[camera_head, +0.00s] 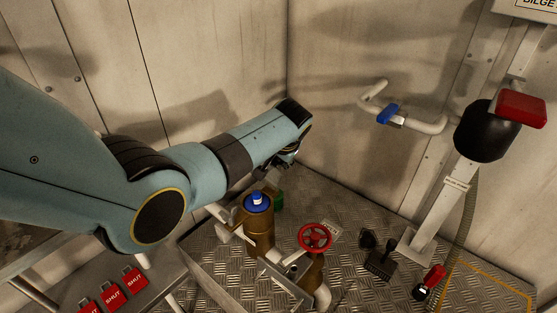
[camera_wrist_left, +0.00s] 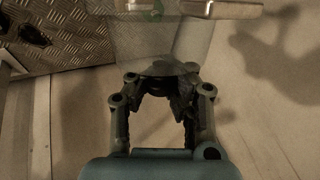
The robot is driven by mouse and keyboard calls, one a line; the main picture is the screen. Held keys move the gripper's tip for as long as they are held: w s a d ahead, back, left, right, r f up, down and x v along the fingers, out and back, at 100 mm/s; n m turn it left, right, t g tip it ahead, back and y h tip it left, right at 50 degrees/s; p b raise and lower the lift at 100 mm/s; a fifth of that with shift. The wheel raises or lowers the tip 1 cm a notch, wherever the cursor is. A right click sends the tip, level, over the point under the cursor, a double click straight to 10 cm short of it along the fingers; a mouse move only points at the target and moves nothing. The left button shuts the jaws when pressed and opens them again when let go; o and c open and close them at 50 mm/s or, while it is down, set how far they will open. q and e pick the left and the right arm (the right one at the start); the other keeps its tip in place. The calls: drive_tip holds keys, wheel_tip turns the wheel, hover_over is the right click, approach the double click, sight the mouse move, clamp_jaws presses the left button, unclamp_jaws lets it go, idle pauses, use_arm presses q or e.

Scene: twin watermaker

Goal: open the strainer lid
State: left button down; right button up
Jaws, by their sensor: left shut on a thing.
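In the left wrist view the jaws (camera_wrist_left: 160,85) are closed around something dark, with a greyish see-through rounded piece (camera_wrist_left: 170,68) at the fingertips. I cannot tell for certain whether this is the strainer lid. My right gripper is in neither view.
A red handwheel (camera_head: 315,237) on a brown valve stands just right of the canister. A green object (camera_head: 278,200) sits behind it. A blue-handled pipe (camera_head: 388,114) is on the wall. A black pump head with a red block (camera_head: 521,108) stands right. Red SHUT tags (camera_head: 112,297) lie lower left.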

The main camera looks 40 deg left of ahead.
use_arm(q)
drive_tip(key=c, duration=1.2)
unclamp_jaws()
drive_tip(key=shift+w+d+r, duration=0.4)
drive_tip(key=shift+d+r, duration=0.1)
drive_tip(key=shift+d, duration=0.1)
drive_tip(key=shift+o, duration=0.3)
drive_tip(key=shift+s+a+f, duration=0.15)
drive_tip(key=shift+a+f, duration=0.05)
drive_tip(key=shift+a, duration=0.05)
drive_tip(key=v, duration=1.2)
drive_tip(key=shift+s, duration=0.1)
drive_tip(key=shift+c, duration=0.3)
